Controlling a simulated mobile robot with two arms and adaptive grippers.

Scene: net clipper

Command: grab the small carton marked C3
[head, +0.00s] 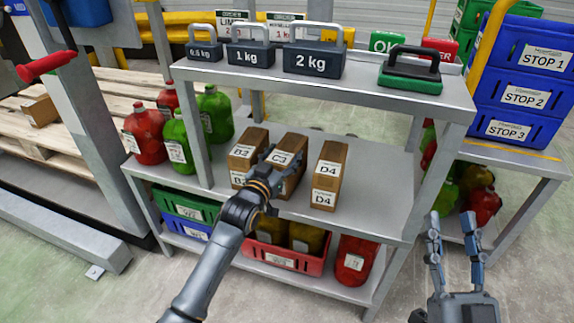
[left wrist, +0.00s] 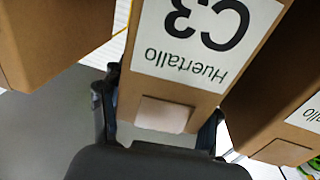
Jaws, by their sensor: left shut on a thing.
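The small brown carton marked C3 (head: 291,151) stands on the middle shelf between two similar cartons. In the left wrist view the C3 carton (left wrist: 181,75) fills the middle, its label upside down. My left gripper (head: 268,172) reaches it from the front, with one finger on each side of the carton (left wrist: 160,122), shut on it. The carton's lower front is partly hidden by my gripper in the head view. My right gripper (head: 455,242) is open and empty, out in front of the shelf's right side.
Carton B2 (head: 246,146) stands close on the left and carton D4 (head: 329,170) on the right. Weights marked in kg, such as the 2 kg one (head: 314,62), stand on the top shelf (head: 365,92) above. Red and green jugs stand at the left. The middle shelf (head: 378,180) is clear right of D4.

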